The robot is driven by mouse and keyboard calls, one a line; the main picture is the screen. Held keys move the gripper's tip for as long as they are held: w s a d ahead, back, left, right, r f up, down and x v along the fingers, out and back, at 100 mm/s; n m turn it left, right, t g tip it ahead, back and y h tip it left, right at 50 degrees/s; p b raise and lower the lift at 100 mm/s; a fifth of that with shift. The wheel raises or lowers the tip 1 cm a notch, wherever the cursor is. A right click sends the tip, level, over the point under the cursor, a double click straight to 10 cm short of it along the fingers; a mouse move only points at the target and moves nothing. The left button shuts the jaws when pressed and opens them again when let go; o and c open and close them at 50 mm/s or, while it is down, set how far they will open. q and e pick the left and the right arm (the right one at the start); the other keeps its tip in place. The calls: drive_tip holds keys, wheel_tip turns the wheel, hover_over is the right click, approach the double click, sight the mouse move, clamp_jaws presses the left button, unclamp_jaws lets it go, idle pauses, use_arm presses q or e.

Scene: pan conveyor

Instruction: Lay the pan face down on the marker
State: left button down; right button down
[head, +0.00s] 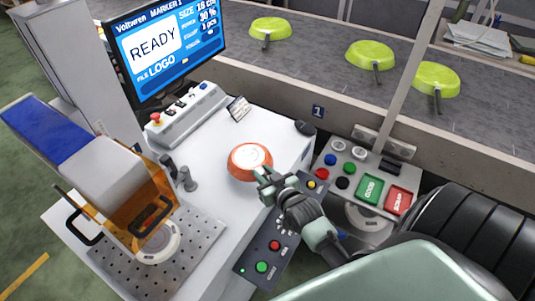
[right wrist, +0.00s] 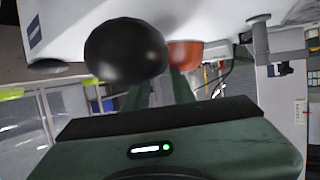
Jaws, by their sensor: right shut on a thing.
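The pan (head: 250,158) is orange with a pale round middle. It is over the white worktop in the head view, and I cannot tell whether it touches it. My right gripper (head: 264,182) is shut on its handle, mostly hidden by the fingers. In the right wrist view, part of the orange pan (right wrist: 188,53) shows beyond the green fingers, behind a dark rounded shape that I cannot identify for sure. The marker (head: 157,243) stands at left, with a round pale seat on a perforated plate under an orange shield. My left gripper is out of view.
A monitor (head: 165,45) reads READY. Lime green pans (head: 370,55) sit on the conveyor (head: 310,60) behind. A button box (head: 268,250) lies at the worktop's front edge, and a panel with GOOD and SCRAP buttons (head: 368,190) is at right. Grey posts (head: 186,178) stand between pan and marker.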

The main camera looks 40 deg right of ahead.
sight(246, 150)
drive_tip(key=w+b, duration=0.1)
drive_tip(key=w, duration=0.2)
drive_tip(key=w+b, duration=0.2)
drive_tip(key=w, duration=0.1)
drive_tip(key=w+d+b, duration=0.1)
drive_tip(key=w, duration=0.2)
drive_tip(key=shift+d+b, duration=0.1)
drive_tip(key=shift+b, duration=0.3)
drive_tip(key=shift+f+b, duration=0.95)
drive_tip(key=shift+f, duration=1)
drive_tip(key=shift+f, duration=0.1)
drive_tip(key=c, duration=1.1)
unclamp_jaws()
drive_tip(key=shift+s+f, duration=0.15)
drive_tip(key=shift+f, duration=0.05)
drive_tip(key=shift+v, duration=3.9)
